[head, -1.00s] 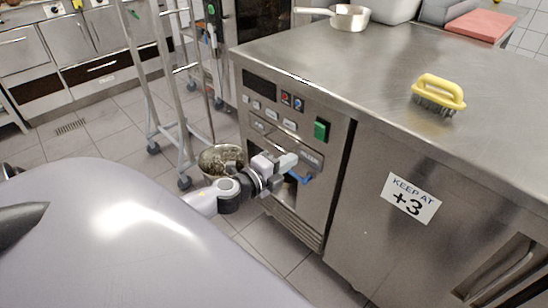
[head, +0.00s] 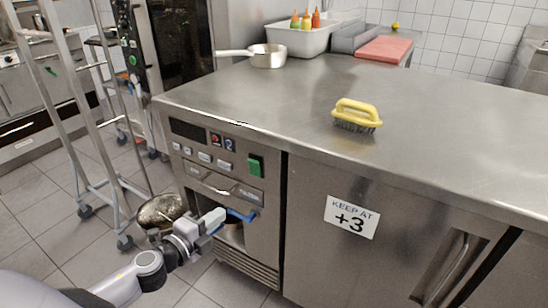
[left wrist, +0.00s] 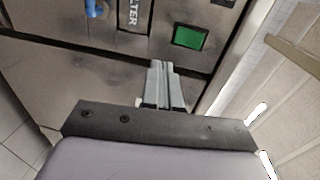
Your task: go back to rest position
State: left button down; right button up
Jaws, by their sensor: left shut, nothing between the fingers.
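My left gripper (head: 216,219) reaches in from the lower left of the head view, in front of the steel counter (head: 300,85) and near its control panel. Its fingers are shut with nothing between them. In the left wrist view the shut fingers (left wrist: 160,75) point toward the panel, with a green switch (left wrist: 189,37) to their right. A blue handle (head: 242,215) on the panel is close to the fingertips in the head view; I cannot tell whether they touch. My right gripper is in neither view.
A yellow-handled brush (head: 357,113), a saucepan (head: 267,56) and a red board (head: 384,50) are on the counter. A metal bowl or pan (head: 160,210) is near my left wrist. A wheeled rack (head: 95,130) stands at left on open tiled floor.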

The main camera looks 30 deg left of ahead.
pick_arm(q)
jog(key=s+d+f+n+g+p, duration=0.2)
jog(key=s+d+n+g+p, duration=0.4)
jog(key=s+d+n+p, duration=0.5)
jog(key=s+d+n, duration=0.4)
jog(key=s+n, duration=0.1)
jog(key=s, duration=0.1)
jog(key=shift+d+f+n+h+p, duration=0.2)
jog(key=shift+d+n+h+p, duration=0.1)
jog(key=shift+h, duration=0.1)
jog(key=shift+a, duration=0.1)
jog(key=c, duration=1.8)
grip_release()
